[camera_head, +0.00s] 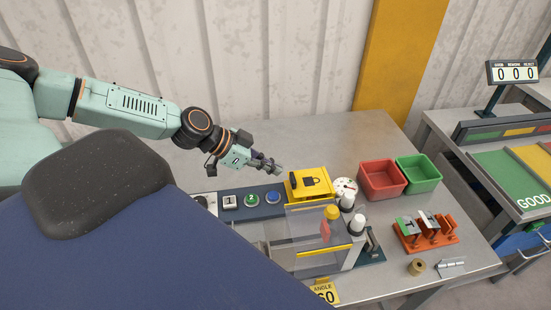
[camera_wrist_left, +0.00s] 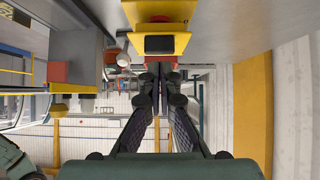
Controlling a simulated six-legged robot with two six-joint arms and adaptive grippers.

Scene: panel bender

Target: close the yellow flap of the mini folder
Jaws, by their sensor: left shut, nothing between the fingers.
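The bending machine (camera_head: 310,240) stands on the metal table, with a clear guard, a yellow bar (camera_head: 322,248) at its front and a yellow box-like part (camera_head: 310,183) with a black padlock mark at its back. I cannot tell for certain which yellow part is the flap. My left gripper (camera_head: 277,169) is shut and empty, just left of and above the padlock-marked part, with a small gap in the picture. In the left wrist view, the closed fingers (camera_wrist_left: 160,72) point toward a yellow part (camera_wrist_left: 159,15) with a dark face. My right gripper is not in view.
A button panel (camera_head: 250,202) lies left of the machine. A round gauge (camera_head: 345,187), red bin (camera_head: 382,180) and green bin (camera_head: 419,174) stand to the right. An orange fixture (camera_head: 427,235) is nearer the front. The table behind the gripper is clear up to the wall.

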